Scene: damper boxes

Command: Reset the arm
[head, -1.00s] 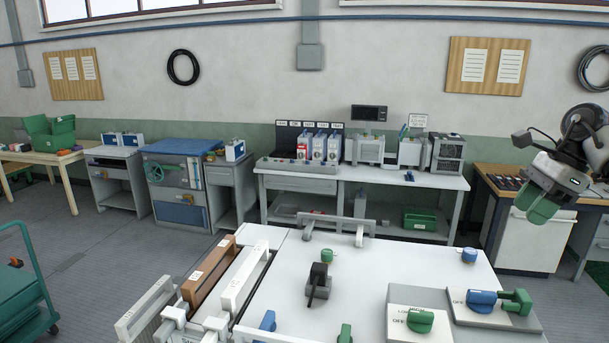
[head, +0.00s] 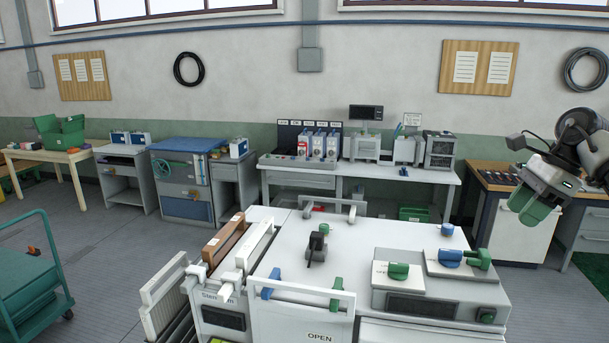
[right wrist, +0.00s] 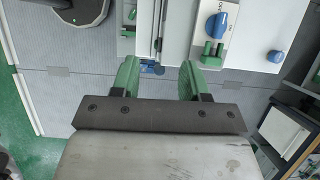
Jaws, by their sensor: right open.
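My right arm comes in at the right edge of the head view, with its right gripper (head: 525,207) raised in front of the right workbench, fingers pointing down. In the right wrist view the two green fingers of the same gripper (right wrist: 159,72) are wide apart with nothing held between them. The white console (head: 345,230) is in front of me, left of and apart from the gripper in the head view. My left gripper is in neither view.
The console carries a green knob (head: 398,271), a blue knob (head: 450,257) and a black lever (head: 317,243). A green cart (head: 35,285) stands at left. A long workbench (head: 350,172) and a wooden-topped bench (head: 490,176) line the wall. Grey floor (head: 110,235) is clear at left.

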